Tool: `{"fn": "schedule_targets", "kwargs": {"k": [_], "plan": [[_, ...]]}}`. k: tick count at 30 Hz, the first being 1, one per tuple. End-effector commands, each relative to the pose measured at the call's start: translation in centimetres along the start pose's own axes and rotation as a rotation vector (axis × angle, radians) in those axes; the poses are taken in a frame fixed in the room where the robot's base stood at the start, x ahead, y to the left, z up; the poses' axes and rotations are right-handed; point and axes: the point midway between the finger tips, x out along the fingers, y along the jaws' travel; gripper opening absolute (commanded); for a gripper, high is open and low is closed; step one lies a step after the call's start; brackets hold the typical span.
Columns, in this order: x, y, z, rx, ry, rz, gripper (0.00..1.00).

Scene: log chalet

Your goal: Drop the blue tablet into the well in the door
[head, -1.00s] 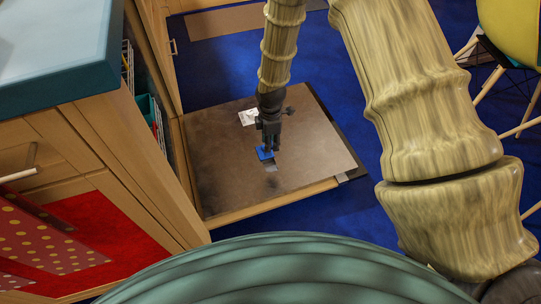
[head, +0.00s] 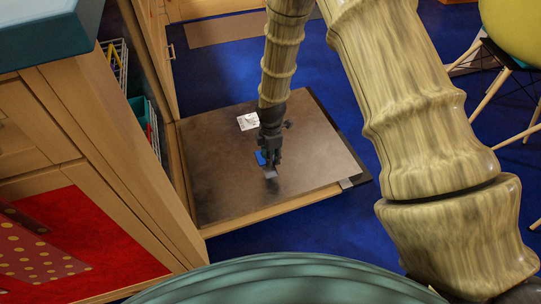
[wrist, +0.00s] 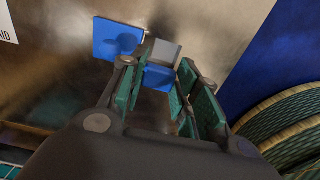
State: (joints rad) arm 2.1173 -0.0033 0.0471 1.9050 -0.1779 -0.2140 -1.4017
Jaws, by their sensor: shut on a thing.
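My gripper (wrist: 158,70) is shut on a blue tablet (wrist: 157,80), which shows between the fingertips in the wrist view. In the head view my gripper (head: 271,164) points down just over the brown-grey open door (head: 228,185), and the tablet is not clear. On the door a flat blue square (wrist: 108,38) with a darker rounded patch lies left of the fingers; it also shows in the head view (head: 261,158). A light grey square (wrist: 165,52) lies just beyond the tablet, beside the blue square. I cannot tell which of the two is the well's opening.
A white label (head: 248,121) lies on the door behind my gripper. Wooden cabinets (head: 125,140) with a blue-green worktop stand on the left, with racks inside. A chair (head: 510,60) stands at the far right. Blue carpet (head: 225,72) surrounds the door.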

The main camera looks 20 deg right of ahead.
Motion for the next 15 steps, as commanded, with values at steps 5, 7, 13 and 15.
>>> {"fn": "schedule_targets", "kwargs": {"k": [5, 7, 13, 15], "plan": [[1.7, 0.0, 0.1, 0.000, 0.000, 0.000, 0.20], [2.2, 0.0, 0.1, -0.001, 0.000, 0.000, 0.20], [3.6, 0.0, 0.1, 0.000, 0.000, 0.000, 0.20], [4.1, 0.0, 0.1, 0.000, 0.000, 0.000, 0.20]]}}
